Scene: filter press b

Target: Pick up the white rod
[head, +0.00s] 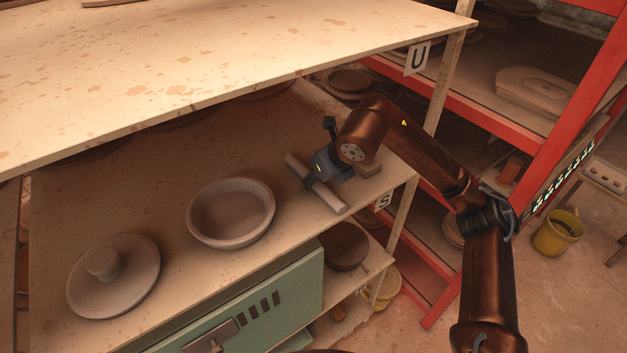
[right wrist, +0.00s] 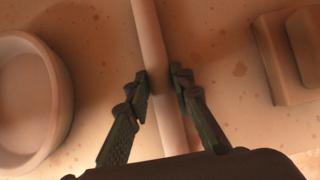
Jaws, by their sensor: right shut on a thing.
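The white rod (head: 330,197) is a pale, slim cylinder on the middle shelf, right of a round bowl. It also shows in the right wrist view (right wrist: 150,35), running between my fingers. My right gripper (head: 315,182) reaches down over the rod, and its two dark fingers (right wrist: 160,84) are closed on the rod's sides. In the head view the gripper hides the middle of the rod. I cannot tell whether the rod touches the shelf. My left gripper is not in view.
The bowl (head: 230,238) and a lidded round dish (head: 113,275) stand left on the shelf (head: 150,185). A small block (head: 369,168) sits just right of my gripper. The upper shelf board (head: 220,60) overhangs the back. A red rack (head: 480,117) stands to the right.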

